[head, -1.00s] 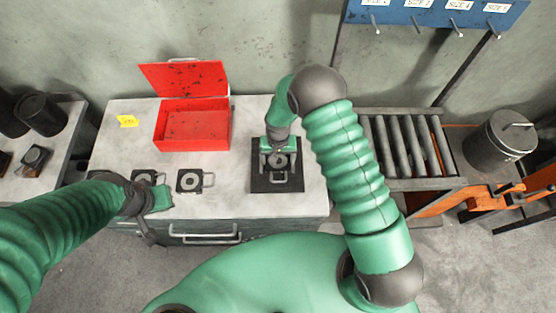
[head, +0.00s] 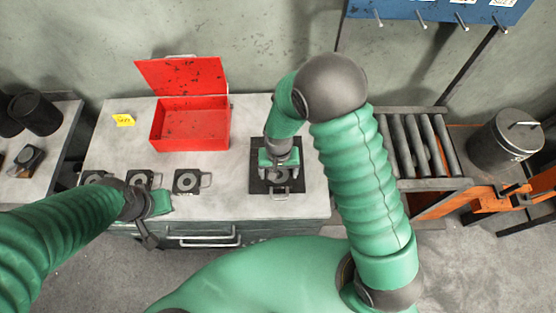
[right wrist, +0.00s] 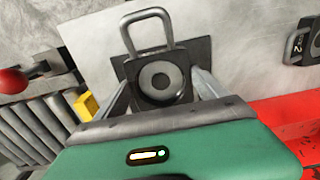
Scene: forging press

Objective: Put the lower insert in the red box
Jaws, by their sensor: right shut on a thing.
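A dark square insert with a grey ring and a loop handle (head: 280,188) is at a dark square plate (head: 298,183) on the bench. My right gripper (head: 279,166) is over it from above, its fingers shut on its two sides. The right wrist view shows the insert (right wrist: 160,78) between the fingers, its handle pointing away. I cannot tell whether it still touches the plate. The open red box (head: 190,138) stands left of the plate, lid up at the back and seemingly empty. My left gripper (head: 152,203) is at the bench's front left edge; its jaws are unclear.
Similar inserts (head: 187,181) lie in a row at the front left of the bench (head: 235,190). A yellow tag (head: 123,119) is left of the box. A roller conveyor (head: 410,145) and a lidded pot (head: 505,140) stand at the right. Bench between box and plate is clear.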

